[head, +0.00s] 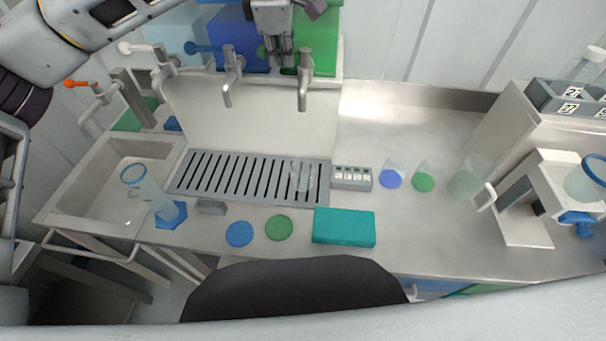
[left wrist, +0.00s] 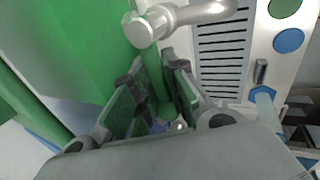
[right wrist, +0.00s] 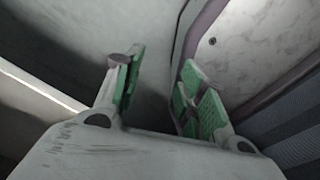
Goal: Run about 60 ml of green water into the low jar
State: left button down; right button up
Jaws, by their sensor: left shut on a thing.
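The green tank (head: 318,40) stands at the back, with a metal tap (head: 304,82) in front of it. My left gripper (head: 279,58) is at the top of this tap. In the left wrist view my left gripper (left wrist: 157,95) has its pads closed around a green tap lever (left wrist: 156,108). A clear low jar (head: 302,176) stands on the slotted drip tray (head: 190,188), below the spout. It looks empty, but its inside is hard to make out. My right gripper (right wrist: 160,85) is apart and empty in the right wrist view; the head view does not show it.
A blue tank (head: 235,35) and its tap (head: 232,75) stand left of the green one. A tall cylinder (head: 150,195) stands by the sink (head: 95,190). Several vessels, including a green-based one (head: 424,177), stand right of the small display (head: 352,178). A teal box (head: 344,227) lies in front.

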pick_arm(q)
jog(key=shift+s+a+n+y+b, duration=0.15)
jog(key=shift+s+n+y+b, duration=0.2)
jog(key=shift+n, duration=0.55)
jog(key=n, duration=0.1)
jog(key=n+y+b, duration=0.1)
jog(key=shift+s+n, duration=0.3)
jog(key=shift+s, duration=0.2)
pick_arm(e)
jog(key=shift+s+a+f, duration=0.4)
jog(key=shift+f, duration=0.15)
jog(key=shift+s+a+f, duration=0.35)
jog(key=shift+s+f, duration=0.05)
jog(key=shift+f, duration=0.15)
pick_arm(q)
jog(key=shift+r, duration=0.1)
pick_arm(e)
jog(key=shift+d, duration=0.1)
dwell(5.1)
